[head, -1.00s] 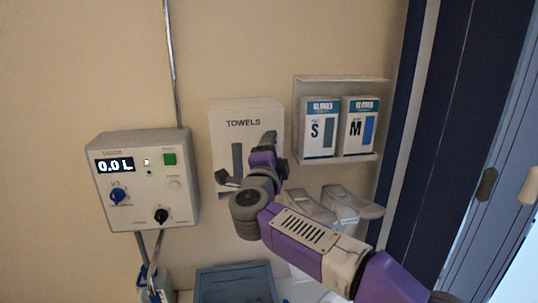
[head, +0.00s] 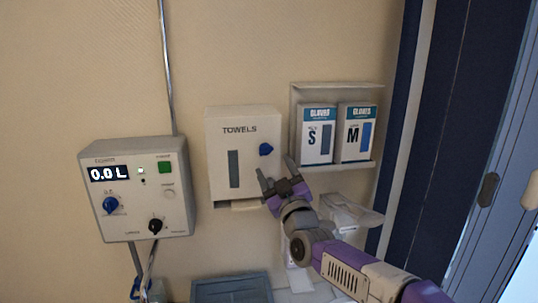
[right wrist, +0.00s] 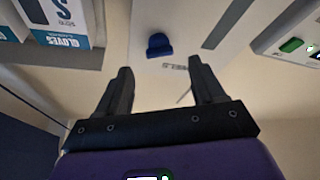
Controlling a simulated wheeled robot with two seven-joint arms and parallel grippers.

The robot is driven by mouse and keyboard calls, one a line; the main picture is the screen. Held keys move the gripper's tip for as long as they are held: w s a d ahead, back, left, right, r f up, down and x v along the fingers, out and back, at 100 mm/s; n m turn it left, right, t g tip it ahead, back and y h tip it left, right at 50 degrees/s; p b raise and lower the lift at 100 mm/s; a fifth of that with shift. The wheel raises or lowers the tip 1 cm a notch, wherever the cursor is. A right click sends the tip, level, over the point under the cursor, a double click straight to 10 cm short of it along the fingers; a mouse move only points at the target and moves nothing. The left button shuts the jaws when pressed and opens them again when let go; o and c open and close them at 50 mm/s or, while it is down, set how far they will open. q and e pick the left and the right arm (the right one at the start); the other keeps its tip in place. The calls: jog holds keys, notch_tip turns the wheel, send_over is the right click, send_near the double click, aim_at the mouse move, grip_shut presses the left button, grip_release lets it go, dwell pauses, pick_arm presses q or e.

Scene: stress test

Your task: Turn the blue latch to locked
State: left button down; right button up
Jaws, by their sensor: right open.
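The blue latch (head: 266,149) is a small knob on the right side of the front of the white towel dispenser (head: 221,125). In the right wrist view the blue latch (right wrist: 159,45) shows beyond the fingertips, roughly midway between them. My right gripper (head: 275,168) is open and empty, just below the latch in the head view and apart from it. In the right wrist view my right gripper (right wrist: 160,65) has its two dark fingers spread. My left gripper is not in view.
A control box (head: 137,222) with a 0.0 L display, a blue knob (head: 111,205) and a black knob (head: 155,226) hangs on the left. A shelf (head: 350,167) with glove boxes S (head: 317,133) and M (head: 356,132) is close on the right. A blue-grey bin (head: 232,290) stands below.

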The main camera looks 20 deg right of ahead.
aim_at(267, 153)
jog(key=shift+p+x, duration=1.05)
jog(key=shift+x, duration=1.5)
jog(key=shift+c, duration=0.3)
jog(key=c, duration=1)
jog(key=m+b, duration=0.1)
jog(key=b, duration=0.1)
jog(key=m+h+b, duration=0.1)
jog(key=m, duration=0.1)
jog(key=shift+a+f+m+h+b, duration=0.2)
jog(key=shift+f+m+h+b, duration=0.1)
jog(key=shift+b, duration=0.1)
jog(key=shift+r+m+h+b, duration=0.1)
jog(key=shift+m+h+b, duration=0.2)
jog(key=shift+m+h, duration=0.3)
jog(key=shift+r+m+h, duration=0.15)
jog(key=shift+m+h, duration=0.35)
jog(key=shift+m, duration=0.9)
jog(key=o, duration=1.1)
jog(key=shift+c, duration=0.2)
